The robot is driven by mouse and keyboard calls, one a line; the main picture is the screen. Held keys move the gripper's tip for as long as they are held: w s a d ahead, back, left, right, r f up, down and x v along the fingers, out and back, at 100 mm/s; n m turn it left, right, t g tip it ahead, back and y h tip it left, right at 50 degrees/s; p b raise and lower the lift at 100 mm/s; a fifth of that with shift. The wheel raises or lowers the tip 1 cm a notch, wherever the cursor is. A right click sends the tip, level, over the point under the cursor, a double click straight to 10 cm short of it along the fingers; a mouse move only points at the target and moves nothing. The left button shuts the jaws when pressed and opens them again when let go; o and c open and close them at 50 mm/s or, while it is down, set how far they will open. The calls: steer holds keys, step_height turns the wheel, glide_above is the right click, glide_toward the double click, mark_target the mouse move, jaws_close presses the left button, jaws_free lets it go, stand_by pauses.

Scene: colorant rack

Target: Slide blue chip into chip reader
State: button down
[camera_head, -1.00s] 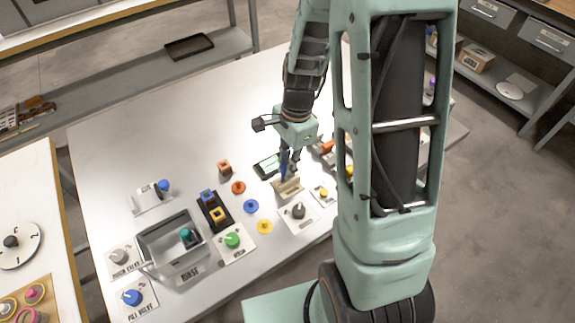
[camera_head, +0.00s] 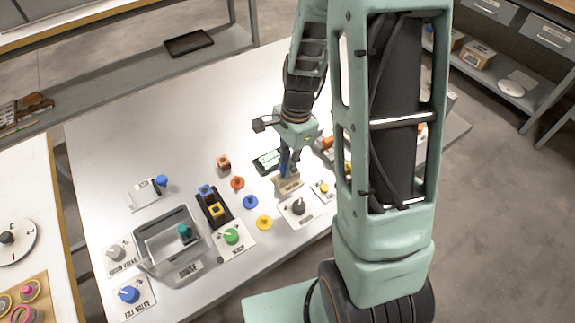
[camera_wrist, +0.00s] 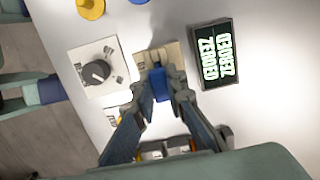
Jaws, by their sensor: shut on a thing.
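My gripper (camera_wrist: 160,90) is shut on the blue chip (camera_wrist: 158,84), which sits upright between the two fingertips. In the head view, my gripper (camera_head: 289,165) points down at the beige chip reader (camera_head: 289,185). The reader's beige block also shows in the wrist view (camera_wrist: 170,54), just beyond the chip. The chip's lower end is at the reader; how deep it sits in the slot is hidden by the fingers.
A panel with a dark knob (camera_head: 298,206) stands close in front of the reader. Orange, blue and yellow discs (camera_head: 250,202) lie to the left, then a black rack (camera_head: 216,213) and a grey rinse basin (camera_head: 172,240). The table behind is clear.

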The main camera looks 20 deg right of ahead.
steer(key=shift+r+p, duration=1.1)
steer(key=shift+r, duration=0.15)
steer(key=shift+a, duration=0.1)
steer(key=shift+f+b, duration=0.95)
steer(key=shift+f, duration=0.35)
steer(key=shift+r, duration=0.1)
stand_by(0.5)
steer(key=shift+r+p, duration=1.15)
steer(key=shift+r, duration=0.1)
